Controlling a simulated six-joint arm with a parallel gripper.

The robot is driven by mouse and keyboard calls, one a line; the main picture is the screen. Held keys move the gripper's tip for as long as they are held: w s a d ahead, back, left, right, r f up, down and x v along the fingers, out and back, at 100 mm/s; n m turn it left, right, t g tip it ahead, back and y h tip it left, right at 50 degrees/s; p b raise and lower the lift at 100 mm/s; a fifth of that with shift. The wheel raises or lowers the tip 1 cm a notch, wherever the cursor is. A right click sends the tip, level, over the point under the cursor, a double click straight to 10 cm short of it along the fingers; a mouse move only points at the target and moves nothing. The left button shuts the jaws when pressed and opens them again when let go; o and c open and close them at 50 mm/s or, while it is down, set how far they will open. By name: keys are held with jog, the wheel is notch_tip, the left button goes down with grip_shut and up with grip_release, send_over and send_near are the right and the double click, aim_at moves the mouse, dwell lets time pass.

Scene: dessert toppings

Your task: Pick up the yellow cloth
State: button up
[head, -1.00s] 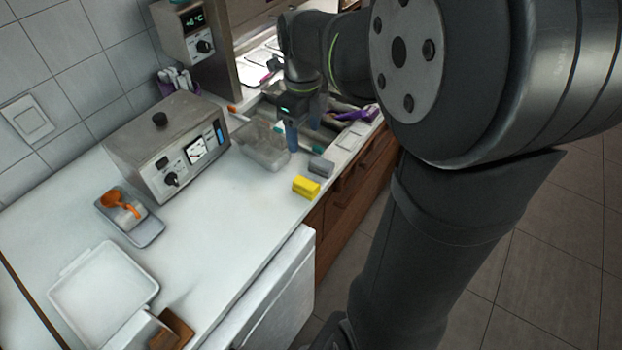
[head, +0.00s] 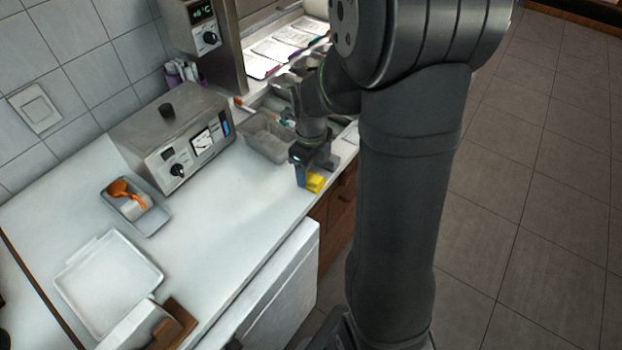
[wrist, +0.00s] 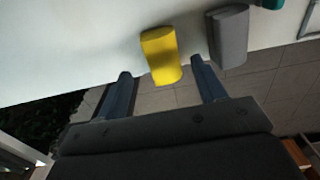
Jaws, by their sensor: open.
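The yellow cloth (wrist: 161,56) is a small folded block at the front edge of the white counter. In the wrist view it lies ahead of and between the two fingers of my gripper (wrist: 162,84), with space on both sides. The gripper is open and holds nothing. In the head view the yellow cloth (head: 315,182) is partly hidden by my gripper (head: 308,176), which hangs right over it. I cannot tell the exact height of the fingertips above the counter.
A grey folded cloth (wrist: 229,37) lies just right of the yellow one, near the right finger. A clear container (head: 266,138) stands behind my gripper. A metal appliance (head: 175,135) and an orange ladle on a tray (head: 155,221) stand left. The counter's middle (head: 235,205) is free.

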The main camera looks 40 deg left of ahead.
aim_at(312, 175)
jog(key=shift+w+f, duration=0.2)
jog(key=shift+f, duration=1.7)
jog(key=c, duration=1)
jog(key=shift+c, duration=0.4)
jog(key=shift+r, duration=0.5)
jog(key=r, duration=0.3)
jog(key=shift+w+d+r, duration=0.15)
jog(key=shift+d+r, duration=0.15)
jog(key=shift+r, duration=0.05)
jog(key=w+d+r, duration=0.3)
jog(key=d+r, duration=0.3)
jog(key=d, duration=0.4)
jog(key=shift+d+r, duration=0.2)
jog(key=shift+d, duration=0.15)
